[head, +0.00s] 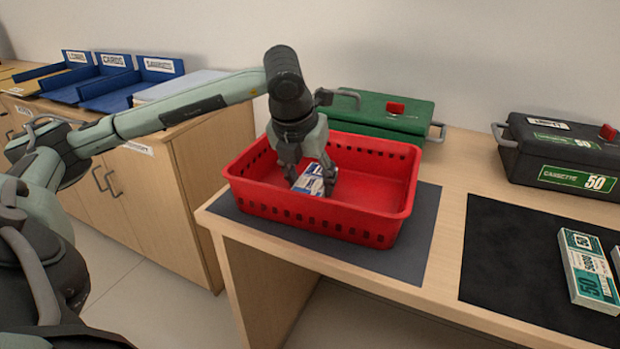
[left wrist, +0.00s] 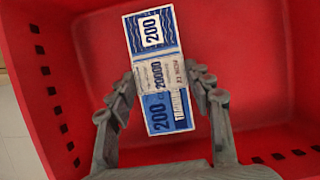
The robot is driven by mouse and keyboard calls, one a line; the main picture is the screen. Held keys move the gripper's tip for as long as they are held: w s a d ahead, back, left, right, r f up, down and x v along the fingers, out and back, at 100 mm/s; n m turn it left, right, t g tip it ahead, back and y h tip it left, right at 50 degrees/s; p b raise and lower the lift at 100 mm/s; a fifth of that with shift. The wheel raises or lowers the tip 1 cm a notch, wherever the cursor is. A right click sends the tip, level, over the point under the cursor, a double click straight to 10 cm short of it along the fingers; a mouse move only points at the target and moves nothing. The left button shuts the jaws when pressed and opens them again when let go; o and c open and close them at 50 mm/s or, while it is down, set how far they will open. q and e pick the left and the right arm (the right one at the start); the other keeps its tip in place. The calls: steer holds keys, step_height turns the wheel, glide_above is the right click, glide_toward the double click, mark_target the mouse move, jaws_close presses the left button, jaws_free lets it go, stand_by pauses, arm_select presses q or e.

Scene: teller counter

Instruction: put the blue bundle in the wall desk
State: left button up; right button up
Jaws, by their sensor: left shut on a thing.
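The blue bundle (head: 311,180) is a blue and white banknote bundle marked 200, inside the red basket (head: 384,224). My left gripper (head: 309,172) reaches down into the basket and is shut on the bundle. In the left wrist view the fingers (left wrist: 170,95) sit on both long sides of the blue bundle (left wrist: 150,35), with the red basket wall (left wrist: 40,100) around it. I cannot tell if the bundle still touches the basket floor. The right gripper does not show. No label in view can be read as the wall desk.
The basket stands on a dark mat (head: 425,240). A green cassette (head: 375,113) is behind it and a black cassette (head: 560,155) at right. A green bundle (head: 588,270) lies on a black mat (head: 500,250). Blue trays (head: 155,80) stand on the left cabinet (head: 160,190).

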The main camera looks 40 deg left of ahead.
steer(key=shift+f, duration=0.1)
arm_select(q)
steer(key=o, duration=1.2)
steer(key=shift+r, duration=0.1)
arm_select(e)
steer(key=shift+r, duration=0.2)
arm_select(q)
steer(key=v, duration=1.2)
steer(key=shift+p, duration=0.35)
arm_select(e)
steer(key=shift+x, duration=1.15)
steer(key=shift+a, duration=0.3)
